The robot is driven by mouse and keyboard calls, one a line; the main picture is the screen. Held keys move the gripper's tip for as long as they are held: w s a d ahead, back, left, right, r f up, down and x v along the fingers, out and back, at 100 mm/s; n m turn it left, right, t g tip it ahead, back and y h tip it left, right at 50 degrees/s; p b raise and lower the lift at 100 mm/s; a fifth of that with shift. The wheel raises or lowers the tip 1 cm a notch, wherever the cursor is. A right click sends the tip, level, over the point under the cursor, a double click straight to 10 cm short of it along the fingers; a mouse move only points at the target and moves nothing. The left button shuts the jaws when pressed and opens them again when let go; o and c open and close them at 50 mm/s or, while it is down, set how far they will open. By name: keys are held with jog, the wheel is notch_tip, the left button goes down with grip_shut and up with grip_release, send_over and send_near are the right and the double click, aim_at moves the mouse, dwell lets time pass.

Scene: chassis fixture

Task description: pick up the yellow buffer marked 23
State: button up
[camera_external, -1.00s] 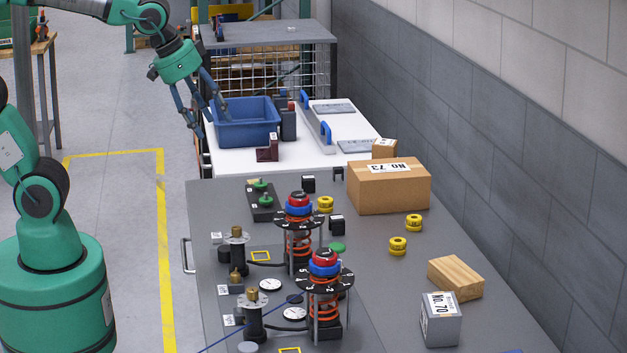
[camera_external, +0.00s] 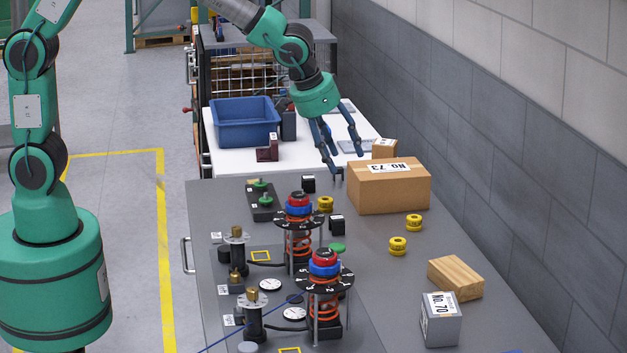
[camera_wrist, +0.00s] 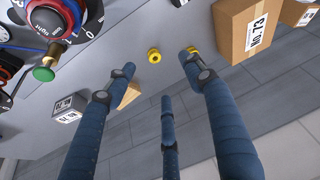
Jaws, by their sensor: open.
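Three small yellow buffers stand on the grey bench: one by the spring columns (camera_external: 325,204), one right of the middle (camera_external: 414,222), and one just nearer (camera_external: 398,246). Their markings are too small to read, so I cannot tell which is 23. My gripper (camera_external: 345,160) is open and empty, fingers down, above the bench's far end beside the large carton, apart from all the buffers.
A large carton marked No. 73 (camera_external: 388,188) stands close to my gripper. Two spring columns with red and blue tops (camera_external: 298,215) (camera_external: 324,275) rise at the middle. A wood block (camera_external: 455,278) and a grey box (camera_external: 441,320) stand at right. Bare bench surrounds the two right-hand buffers.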

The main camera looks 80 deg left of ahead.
jog(key=w+d+f+p, duration=0.2)
jog(key=w+d+f, duration=0.1)
jog(key=w+f, duration=0.4)
notch_tip(320, 180, down, 2)
jog(key=shift+w+d+f, duration=0.1)
jog(key=shift+w+d, duration=0.1)
jog(key=shift+w, duration=0.2)
jog(key=shift+f, duration=0.15)
send_near(394, 241)
jog(key=x, duration=0.2)
jog(key=shift+b+x, duration=0.3)
jog(key=shift+x, duration=0.5)
jog(key=shift+w+a, duration=0.1)
jog(key=shift+b+x, duration=0.3)
jog(key=shift+x, duration=2.25)
jog(key=shift+w, duration=0.1)
jog(key=shift+c, duration=0.5)
jog(key=c, duration=1)
